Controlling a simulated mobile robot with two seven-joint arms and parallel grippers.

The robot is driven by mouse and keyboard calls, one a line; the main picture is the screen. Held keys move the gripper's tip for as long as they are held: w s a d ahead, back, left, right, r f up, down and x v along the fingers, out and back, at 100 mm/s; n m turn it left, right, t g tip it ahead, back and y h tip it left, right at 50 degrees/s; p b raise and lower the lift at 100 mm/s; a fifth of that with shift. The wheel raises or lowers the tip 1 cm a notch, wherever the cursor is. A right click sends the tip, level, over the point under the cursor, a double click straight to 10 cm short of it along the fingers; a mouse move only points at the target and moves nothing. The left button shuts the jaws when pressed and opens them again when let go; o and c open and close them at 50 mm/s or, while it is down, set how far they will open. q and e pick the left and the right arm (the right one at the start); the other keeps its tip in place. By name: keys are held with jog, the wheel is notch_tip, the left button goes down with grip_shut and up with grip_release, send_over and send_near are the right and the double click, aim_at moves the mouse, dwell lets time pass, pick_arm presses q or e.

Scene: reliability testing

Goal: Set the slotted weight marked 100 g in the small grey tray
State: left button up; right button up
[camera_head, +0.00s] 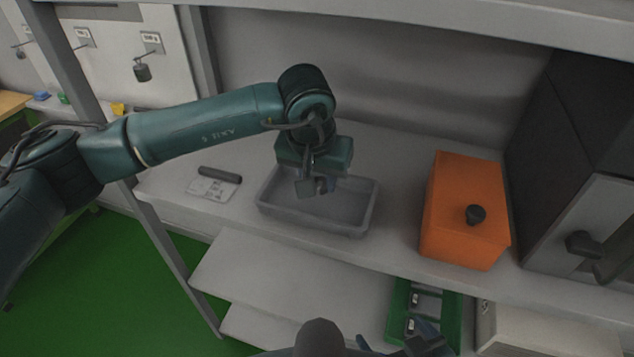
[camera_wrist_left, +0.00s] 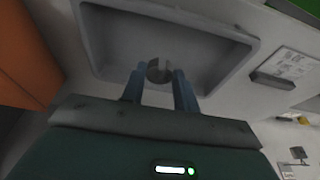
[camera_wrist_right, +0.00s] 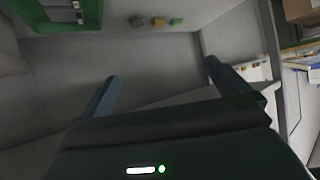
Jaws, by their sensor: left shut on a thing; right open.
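The small grey tray (camera_head: 318,229) sits on the upper shelf; it also shows in the left wrist view (camera_wrist_left: 105,45). My left gripper (camera_head: 316,187) reaches over the tray, fingers pointing down. In the left wrist view it is shut on a small grey slotted weight (camera_wrist_left: 153,72), its slot visible and no marking readable. The weight appears against the tray's inside; I cannot tell whether it touches the floor of the tray. My right gripper (camera_wrist_right: 162,75) is open and empty, low at the bottom of the head view.
An orange box (camera_head: 466,215) with a black knob stands right of the tray, beside a dark cabinet (camera_head: 570,140). A label card (camera_head: 211,189) and dark bar (camera_head: 220,174) lie left. A green holder (camera_head: 398,318) is below. Small coloured pieces (camera_wrist_right: 158,21) lie farther off.

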aim_at(319, 201)
pick_arm(q)
jog(key=shift+w+a, duration=0.15)
jog(key=shift+w, duration=0.05)
notch_tip(319, 201, down, 3)
jog(key=shift+r+p, duration=0.1)
jog(key=shift+p, duration=0.5)
jog(key=shift+f, duration=0.35)
jog(key=shift+f+b, duration=0.3)
jog(key=shift+b, duration=0.1)
jog(key=o, duration=0.7)
jog(key=shift+r, duration=0.1)
jog(key=shift+c, duration=0.2)
jog(key=o, duration=0.3)
pick_arm(e)
jog(key=shift+r, duration=0.3)
pick_arm(q)
jog(key=shift+o, duration=0.2)
